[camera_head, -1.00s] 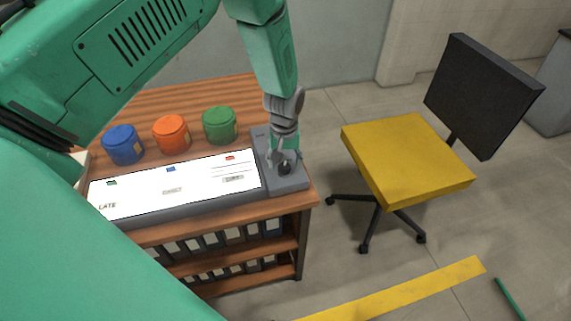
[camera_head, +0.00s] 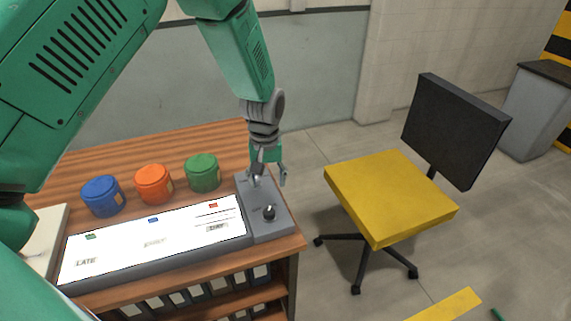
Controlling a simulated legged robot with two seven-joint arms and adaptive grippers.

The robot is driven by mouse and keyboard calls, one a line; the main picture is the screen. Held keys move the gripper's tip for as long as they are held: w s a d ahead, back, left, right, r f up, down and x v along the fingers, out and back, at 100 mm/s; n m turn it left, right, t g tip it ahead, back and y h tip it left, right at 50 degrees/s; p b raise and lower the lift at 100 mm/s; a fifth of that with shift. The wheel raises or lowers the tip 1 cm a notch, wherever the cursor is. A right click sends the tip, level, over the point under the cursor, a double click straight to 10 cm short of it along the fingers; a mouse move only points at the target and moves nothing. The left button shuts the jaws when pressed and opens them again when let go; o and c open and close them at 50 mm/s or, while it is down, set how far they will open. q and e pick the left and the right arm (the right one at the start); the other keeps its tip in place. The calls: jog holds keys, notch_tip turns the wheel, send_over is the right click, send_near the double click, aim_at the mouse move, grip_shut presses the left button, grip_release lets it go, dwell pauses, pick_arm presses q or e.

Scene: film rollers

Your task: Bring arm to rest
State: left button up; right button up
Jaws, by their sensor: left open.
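My left arm comes in from the upper left. Its left gripper (camera_head: 268,178) points down and is open and empty, above the back right edge of the grey console (camera_head: 250,230). The dark knob (camera_head: 269,212) on the console stands free in front of the gripper, apart from it. The lit white panel (camera_head: 150,240) of the console shows small coloured marks and labels, "LATE" among them. The right gripper is not in view.
Blue (camera_head: 102,196), orange (camera_head: 153,184) and green (camera_head: 202,173) canisters stand on the wooden shelf unit (camera_head: 110,160) behind the console. A yellow chair (camera_head: 390,195) with a dark back stands to the right. Floor shows between chair and shelf unit.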

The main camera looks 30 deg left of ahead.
pick_arm(q)
jog(key=shift+m, duration=0.6)
jog(key=s+f, duration=0.6)
jog(key=shift+s+f, duration=0.25)
jog(key=shift+f, duration=0.1)
jog(key=s+d+f+m, duration=0.1)
jog(key=s+f+m, duration=0.25)
jog(key=s, duration=0.95)
jog(key=s+d+f+m, duration=0.15)
jog(key=s+f, duration=0.25)
jog(key=s, duration=0.9)
notch_tip(320, 180, down, 9)
jog(key=w+d+m+b, duration=0.1)
jog(key=w+b, duration=0.1)
jog(key=b, duration=0.7)
jog(key=shift+f+t+b, duration=0.15)
jog(key=shift+t+b, duration=0.15)
jog(key=shift+b, duration=0.05)
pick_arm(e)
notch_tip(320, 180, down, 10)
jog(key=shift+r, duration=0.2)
pick_arm(q)
jog(key=c, duration=0.3)
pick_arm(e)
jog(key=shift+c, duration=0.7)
pick_arm(q)
jog(key=shift+c, duration=0.5)
